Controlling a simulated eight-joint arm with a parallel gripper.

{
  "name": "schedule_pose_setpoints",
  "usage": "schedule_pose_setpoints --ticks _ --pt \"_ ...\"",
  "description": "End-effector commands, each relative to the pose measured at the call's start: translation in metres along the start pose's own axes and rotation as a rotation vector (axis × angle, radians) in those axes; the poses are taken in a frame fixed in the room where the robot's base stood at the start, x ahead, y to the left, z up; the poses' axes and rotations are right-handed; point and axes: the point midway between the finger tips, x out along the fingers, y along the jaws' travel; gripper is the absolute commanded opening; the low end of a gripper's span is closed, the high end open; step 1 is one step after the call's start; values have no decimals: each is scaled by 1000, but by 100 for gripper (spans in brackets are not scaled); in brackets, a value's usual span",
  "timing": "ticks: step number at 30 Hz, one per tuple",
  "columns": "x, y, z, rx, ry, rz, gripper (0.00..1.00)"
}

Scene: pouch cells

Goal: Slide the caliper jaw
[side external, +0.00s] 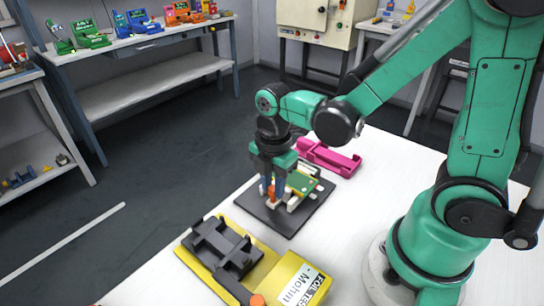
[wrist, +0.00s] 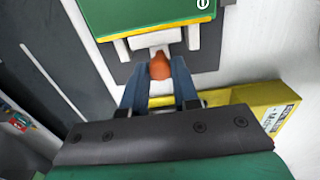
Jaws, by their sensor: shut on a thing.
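The caliper fixture is a dark base plate (side external: 287,222) on the white table, with a green block (side external: 303,183) and pale jaw pieces on it. In the wrist view the green block (wrist: 145,14) has a yellow edge, and white jaw parts (wrist: 157,38) sit just below it. My gripper (side external: 272,187) points down over the plate's left part. In the wrist view its blue fingers (wrist: 160,72) are closed on an orange knob (wrist: 160,64) beside the white jaw parts. The knob's lower part and the jaw's contact faces are hidden.
A yellow tester (side external: 283,284) with a black cradle (side external: 222,247) stands at the table's front, close to the plate. A magenta tray (side external: 331,159) lies behind the plate. White table is bare to the right of the plate. Shelves and benches stand beyond the dark floor.

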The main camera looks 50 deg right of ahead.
Motion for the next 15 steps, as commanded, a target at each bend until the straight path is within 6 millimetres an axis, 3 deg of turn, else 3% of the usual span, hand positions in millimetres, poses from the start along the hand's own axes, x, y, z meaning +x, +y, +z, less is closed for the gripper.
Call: schedule_pose_setpoints --ticks 9,15 --pt "0 0 -1 -1 -1 0 0" --pt "0 0 -25 -6 -1 0 0"
